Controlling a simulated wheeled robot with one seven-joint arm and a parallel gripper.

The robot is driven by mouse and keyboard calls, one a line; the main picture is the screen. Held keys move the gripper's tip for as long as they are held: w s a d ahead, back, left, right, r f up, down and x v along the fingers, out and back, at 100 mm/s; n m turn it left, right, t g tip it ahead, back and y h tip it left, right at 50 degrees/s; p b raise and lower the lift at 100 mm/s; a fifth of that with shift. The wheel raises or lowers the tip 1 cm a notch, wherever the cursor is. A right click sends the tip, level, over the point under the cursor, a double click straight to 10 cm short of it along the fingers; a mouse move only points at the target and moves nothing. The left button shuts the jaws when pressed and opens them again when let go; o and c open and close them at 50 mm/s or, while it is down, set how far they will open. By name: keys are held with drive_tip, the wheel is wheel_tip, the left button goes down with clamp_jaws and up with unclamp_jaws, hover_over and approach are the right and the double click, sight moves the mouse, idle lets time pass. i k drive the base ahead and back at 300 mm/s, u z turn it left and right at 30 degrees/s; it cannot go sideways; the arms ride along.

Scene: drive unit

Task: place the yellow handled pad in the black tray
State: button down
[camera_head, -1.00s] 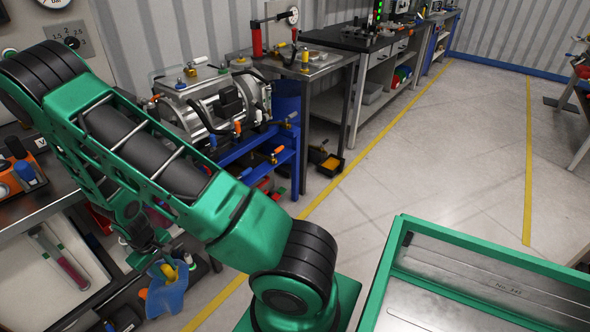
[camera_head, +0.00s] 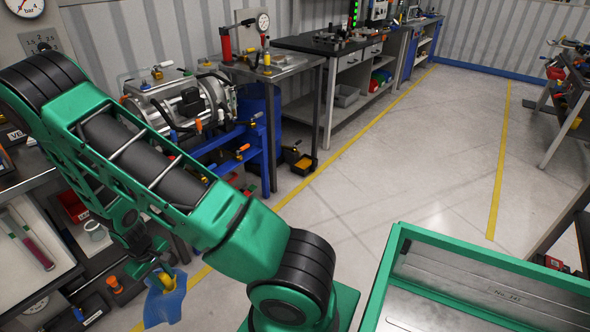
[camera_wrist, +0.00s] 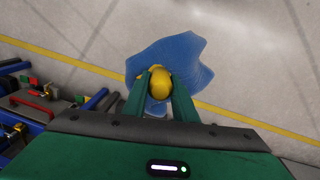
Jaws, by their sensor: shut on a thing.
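My gripper (camera_wrist: 158,78) is shut on the yellow handle (camera_wrist: 160,85) of the pad, between its two green fingers. A crumpled blue sheet (camera_wrist: 181,52) spreads out beyond the handle and hides most of what lies under it. In the head view the blue sheet (camera_head: 166,304) hangs below my gripper (camera_head: 155,268), at the lower left. A small black tray (camera_head: 309,171) with something yellow in it sits low by the foot of the grey bench, well to the right of and beyond my gripper.
The blue bench (camera_head: 230,160) with the metal drive unit (camera_head: 180,105) stands beyond my arm. A workbench with a white panel (camera_head: 35,240) is at the left. Dark bins and small items lie low at lower left. The floor (camera_head: 400,160) in the middle is clear.

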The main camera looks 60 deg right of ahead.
sight(302, 165)
drive_tip(key=i, duration=0.1)
drive_tip(key=z, duration=2.9)
drive_tip(key=i, duration=2.3)
drive_tip(key=u, duration=1.35)
